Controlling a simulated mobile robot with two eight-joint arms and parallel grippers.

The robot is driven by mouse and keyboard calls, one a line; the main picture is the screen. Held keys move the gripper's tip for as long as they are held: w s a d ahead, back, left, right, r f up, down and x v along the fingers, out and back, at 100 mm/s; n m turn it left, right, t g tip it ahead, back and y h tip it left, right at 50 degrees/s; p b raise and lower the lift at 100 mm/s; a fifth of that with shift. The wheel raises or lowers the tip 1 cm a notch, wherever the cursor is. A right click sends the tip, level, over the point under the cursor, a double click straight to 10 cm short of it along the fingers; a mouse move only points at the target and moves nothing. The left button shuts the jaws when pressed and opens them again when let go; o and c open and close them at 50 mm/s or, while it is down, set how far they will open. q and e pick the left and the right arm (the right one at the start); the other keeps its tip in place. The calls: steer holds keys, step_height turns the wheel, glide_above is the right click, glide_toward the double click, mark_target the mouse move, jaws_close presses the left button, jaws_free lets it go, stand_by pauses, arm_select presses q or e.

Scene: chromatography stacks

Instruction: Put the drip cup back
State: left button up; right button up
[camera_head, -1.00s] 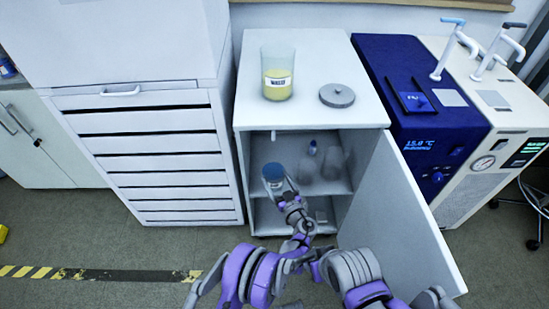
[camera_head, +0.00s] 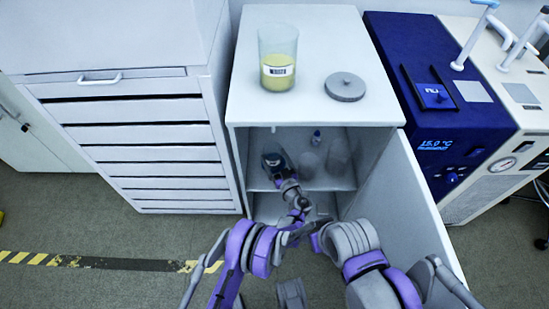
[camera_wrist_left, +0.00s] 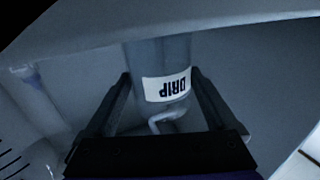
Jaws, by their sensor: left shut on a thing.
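The drip cup (camera_head: 271,158) is inside the open cabinet, under its top, and looks dark in the shade there. My left gripper (camera_head: 282,179) is shut on it. In the left wrist view the drip cup (camera_wrist_left: 163,62) is a clear cylinder with a white "DRIP" label, upside down in that picture, and a curved handle between the two fingers of my left gripper (camera_wrist_left: 160,82). Whether the cup's base touches the shelf (camera_head: 312,185) cannot be told. My right gripper cannot be made out in the head view.
The cabinet door (camera_head: 400,200) stands open to the right. A small blue-capped bottle (camera_head: 316,137) and clear vessels (camera_head: 337,155) stand inside, right of the cup. A waste beaker (camera_head: 278,50) with yellow liquid and a grey lid (camera_head: 345,86) are on top.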

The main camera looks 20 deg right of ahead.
arm_select(q)
steer(key=shift+w+f, duration=0.15)
steer(key=shift+f, duration=0.4)
steer(key=shift+w+d+f, duration=0.15)
steer(key=shift+w+d, duration=0.05)
steer(key=shift+w, duration=0.15)
steer(key=shift+s+a, duration=0.1)
steer(key=shift+s, duration=0.05)
steer(key=shift+f, duration=0.1)
steer(key=o, duration=1.4)
steer(key=shift+r, duration=0.25)
